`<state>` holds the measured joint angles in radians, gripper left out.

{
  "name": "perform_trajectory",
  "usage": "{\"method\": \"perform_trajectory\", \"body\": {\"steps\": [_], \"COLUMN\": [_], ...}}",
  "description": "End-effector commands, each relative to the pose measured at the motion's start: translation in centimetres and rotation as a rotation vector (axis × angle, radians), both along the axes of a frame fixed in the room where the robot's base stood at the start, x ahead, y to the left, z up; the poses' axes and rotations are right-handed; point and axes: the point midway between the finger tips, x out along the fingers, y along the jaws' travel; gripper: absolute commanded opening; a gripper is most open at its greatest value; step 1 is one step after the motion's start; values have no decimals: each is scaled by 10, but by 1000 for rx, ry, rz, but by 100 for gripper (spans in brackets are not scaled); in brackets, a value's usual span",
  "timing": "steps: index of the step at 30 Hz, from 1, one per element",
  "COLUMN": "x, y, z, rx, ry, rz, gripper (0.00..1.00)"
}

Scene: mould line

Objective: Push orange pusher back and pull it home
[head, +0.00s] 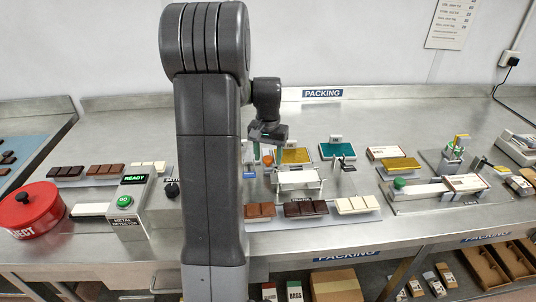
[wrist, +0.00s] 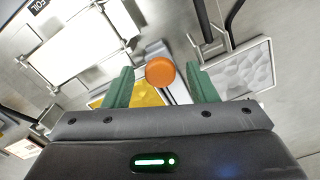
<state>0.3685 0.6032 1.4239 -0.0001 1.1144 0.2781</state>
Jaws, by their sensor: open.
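The orange pusher knob (wrist: 160,71) is round and shows in the wrist view between the two green fingers of my gripper (wrist: 162,86). The fingers are apart, with a gap on each side of the knob, and do not appear to touch it. In the head view the orange pusher (head: 268,160) is a small spot just below my gripper (head: 268,143), partly hidden by the fingers. A gold foil sheet (head: 295,156) lies in a tray beside it. A white plate (head: 298,179) on a small stand is in front of it.
Chocolate bars (head: 306,208) lie on a tray along the front edge. A teal sheet tray (head: 337,150) stands to the right, with a packing jig with a green knob (head: 400,183) beyond. A metal detector (head: 130,205) and red reject bin (head: 32,210) are at left.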

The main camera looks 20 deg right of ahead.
Motion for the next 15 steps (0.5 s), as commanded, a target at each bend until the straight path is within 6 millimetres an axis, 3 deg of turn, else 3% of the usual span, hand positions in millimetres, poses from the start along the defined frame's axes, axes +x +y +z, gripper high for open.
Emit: {"method": "perform_trajectory", "body": {"steps": [2, 10, 15], "x": [0, 0, 3], "y": [0, 0, -1], "z": [0, 0, 1], "rx": [0, 0, 0], "ry": [0, 0, 0], "rz": [0, 0, 0], "gripper": [52, 1, 0]}}
